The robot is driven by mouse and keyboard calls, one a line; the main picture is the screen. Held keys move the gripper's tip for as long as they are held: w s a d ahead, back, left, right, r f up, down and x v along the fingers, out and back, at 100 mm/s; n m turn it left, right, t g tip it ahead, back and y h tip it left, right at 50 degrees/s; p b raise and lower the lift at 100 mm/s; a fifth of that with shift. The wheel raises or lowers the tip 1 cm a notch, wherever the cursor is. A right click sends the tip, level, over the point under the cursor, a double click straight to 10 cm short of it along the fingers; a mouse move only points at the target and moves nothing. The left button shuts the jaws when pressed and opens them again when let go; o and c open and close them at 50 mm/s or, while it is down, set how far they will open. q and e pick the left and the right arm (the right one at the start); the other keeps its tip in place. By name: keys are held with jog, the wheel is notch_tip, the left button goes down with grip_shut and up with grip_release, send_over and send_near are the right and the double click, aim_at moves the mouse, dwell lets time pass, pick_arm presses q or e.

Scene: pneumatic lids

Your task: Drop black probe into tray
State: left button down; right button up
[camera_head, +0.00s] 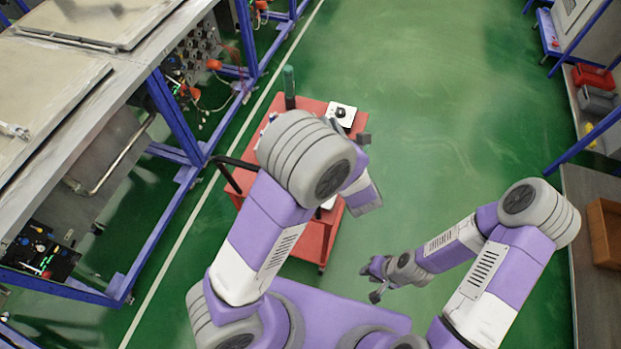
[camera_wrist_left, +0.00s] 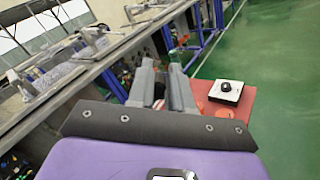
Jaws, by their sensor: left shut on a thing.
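My left gripper (camera_wrist_left: 162,72) shows in the left wrist view with its two grey fingers reaching forward. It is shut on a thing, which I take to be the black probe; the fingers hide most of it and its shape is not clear. In the head view my left arm covers most of this gripper, above the red cart (camera_head: 316,240). I cannot make out a separate tray; the cart's red top also shows in the left wrist view (camera_wrist_left: 243,107). My right gripper (camera_head: 374,281) is low, right of the cart; its jaws are too small to read.
A white box with a black knob (camera_head: 342,113) sits on the cart's far end. A dark upright cylinder (camera_head: 289,85) stands left of it. A workbench with blue framing (camera_head: 175,115) runs along the left. Green floor (camera_head: 440,110) to the right is clear. Shelving with bins stands far right.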

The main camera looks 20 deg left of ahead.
pick_arm(q)
notch_tip(320, 180, down, 5)
jog(key=b, duration=0.3)
jog(key=shift+w+r, duration=0.1)
jog(key=shift+r, duration=0.1)
jog(key=c, duration=1)
grip_release()
jog(key=shift+o, duration=0.2)
jog(key=v, duration=0.7)
jog(key=shift+s+b, duration=0.25)
jog(key=shift+b, duration=0.1)
jog(key=shift+d, duration=0.2)
